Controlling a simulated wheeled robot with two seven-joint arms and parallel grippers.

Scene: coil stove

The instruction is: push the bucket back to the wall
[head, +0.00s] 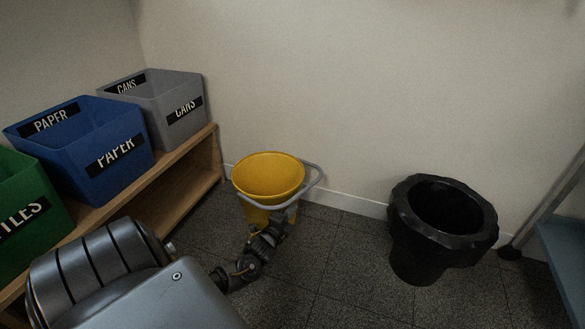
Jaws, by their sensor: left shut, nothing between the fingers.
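Whether the fingertips touch the bucket I cannot tell. The back wall (350,110) rises behind the bucket, with a white baseboard (345,200) at its foot. The gap between bucket and wall is hard to judge. My right gripper is not in view.
A wooden shelf (205,160) stands left of the bucket, carrying a grey cans bin (190,128), a blue paper bin (95,170) and a green bin (22,225). A black trash can (420,262) stands to the right. Floor (335,255) between bucket and trash can is clear.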

